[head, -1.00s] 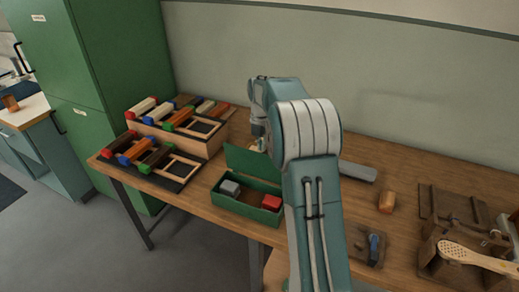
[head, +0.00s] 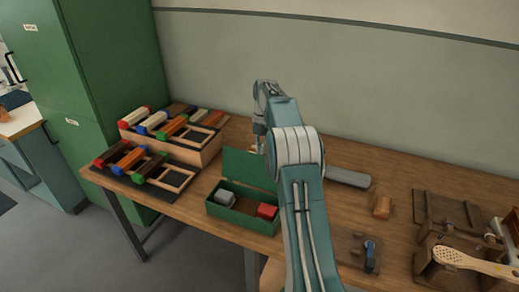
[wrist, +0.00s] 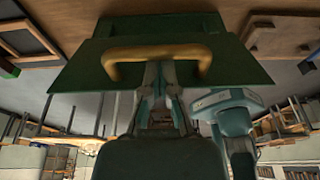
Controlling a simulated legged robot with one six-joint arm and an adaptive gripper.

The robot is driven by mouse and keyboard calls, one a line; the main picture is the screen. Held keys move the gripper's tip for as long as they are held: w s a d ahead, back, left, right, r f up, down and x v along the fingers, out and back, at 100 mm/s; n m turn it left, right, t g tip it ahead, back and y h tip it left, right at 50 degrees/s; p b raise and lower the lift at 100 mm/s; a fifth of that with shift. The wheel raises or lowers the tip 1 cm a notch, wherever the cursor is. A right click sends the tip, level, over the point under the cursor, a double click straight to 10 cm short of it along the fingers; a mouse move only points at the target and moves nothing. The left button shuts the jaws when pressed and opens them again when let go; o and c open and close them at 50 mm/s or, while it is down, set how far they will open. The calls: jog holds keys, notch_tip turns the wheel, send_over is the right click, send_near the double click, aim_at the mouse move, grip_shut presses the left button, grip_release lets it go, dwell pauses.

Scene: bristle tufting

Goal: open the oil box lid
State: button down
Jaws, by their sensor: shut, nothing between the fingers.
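The green oil box (head: 232,219) stands on the bench with its lid (head: 249,168) raised, upright along the back edge. A grey block (head: 225,197) and a red block (head: 267,211) show inside. My gripper (head: 260,146) is behind the top right of the lid, partly hidden by my arm. In the wrist view the green lid (wrist: 80,72) fills the top, with a tan bar handle (wrist: 130,54). The fingers of my gripper (wrist: 163,68) are shut and empty, close under the handle's middle. I cannot tell whether they touch it.
Racks of coloured-end brushes (head: 170,150) stand left of the box. A grey bar (head: 348,177), a wooden block (head: 381,207) and a wooden fixture (head: 440,225) lie to the right. A green cabinet (head: 115,70) stands at the left. Bare bench lies between the racks and box.

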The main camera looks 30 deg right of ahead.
jog(key=shift+w+d, duration=0.1)
jog(key=shift+d, duration=0.2)
jog(key=a+v, duration=0.1)
jog(key=v, duration=0.6)
jog(key=shift+r, duration=0.2)
jog(key=shift+d, duration=0.15)
